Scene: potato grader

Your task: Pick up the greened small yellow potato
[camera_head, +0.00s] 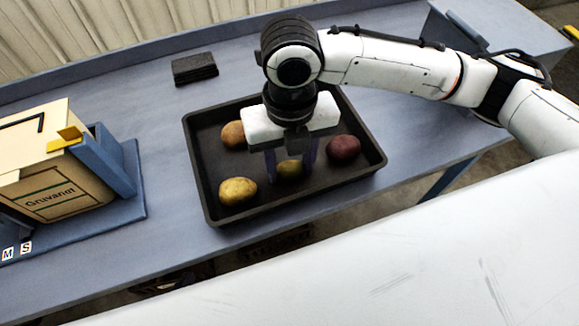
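A small yellow potato with a greenish tint (290,169) lies in the black tray (215,213), near its middle. My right gripper (291,165) comes in from the right and points down over this potato. Its two fingers are apart, one on each side of the potato, and its top is partly hidden by the gripper. I see no clear contact between fingers and potato. A larger yellow potato (238,190) lies to the left in the tray. My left gripper is not in view.
A brown-orange potato (233,134) and a dark red potato (344,148) share the tray. A cream box (50,185) in a blue stand is at left, with M and S labels before it. A black stack (194,68) lies behind the tray on the blue table (165,120).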

